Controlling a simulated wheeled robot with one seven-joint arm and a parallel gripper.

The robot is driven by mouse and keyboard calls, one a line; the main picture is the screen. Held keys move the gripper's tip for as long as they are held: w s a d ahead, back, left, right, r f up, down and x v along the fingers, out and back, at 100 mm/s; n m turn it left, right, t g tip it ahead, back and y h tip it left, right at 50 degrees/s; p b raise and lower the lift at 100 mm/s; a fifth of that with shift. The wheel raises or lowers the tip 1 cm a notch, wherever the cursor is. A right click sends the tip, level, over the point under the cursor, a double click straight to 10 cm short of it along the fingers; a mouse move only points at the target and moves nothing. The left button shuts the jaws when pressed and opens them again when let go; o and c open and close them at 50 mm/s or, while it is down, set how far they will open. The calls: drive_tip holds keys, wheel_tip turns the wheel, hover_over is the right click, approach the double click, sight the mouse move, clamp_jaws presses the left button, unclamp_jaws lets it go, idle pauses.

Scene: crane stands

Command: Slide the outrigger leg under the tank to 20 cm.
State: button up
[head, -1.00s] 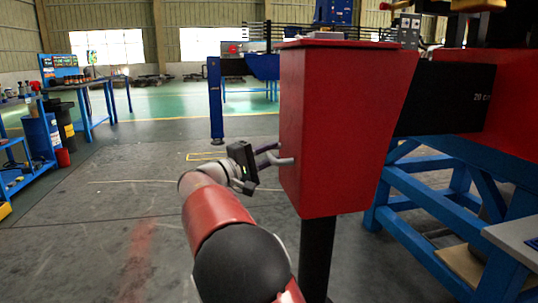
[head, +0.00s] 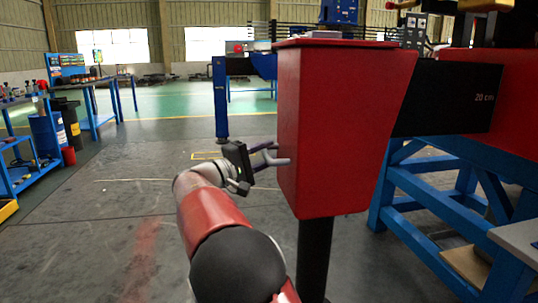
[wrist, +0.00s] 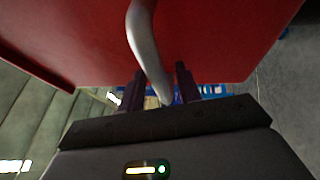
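The outrigger leg has a red box-shaped end (head: 335,130) in the middle of the head view, standing over a black post (head: 314,260). Its black beam (head: 440,100) runs right toward the red tank body (head: 515,115). A white "20 cm" mark (head: 484,98) shows near the beam's right end, just outside the red body. A grey handle (head: 282,161) sticks out of the box's left face. My gripper (head: 268,158) is at this handle.
A blue trestle frame (head: 425,205) stands under the beam at right. A blue post (head: 221,100) rises behind my gripper. Workbenches and a blue barrel (head: 45,135) are at left. The floor (head: 100,220) left of the leg is clear.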

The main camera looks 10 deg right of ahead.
drive_tip(key=shift+d, duration=0.2)
drive_tip(key=shift+s+a, duration=0.1)
drive_tip(key=v, duration=0.7)
drive_tip(key=shift+a, duration=0.35)
drive_tip(key=shift+s+a, duration=0.1)
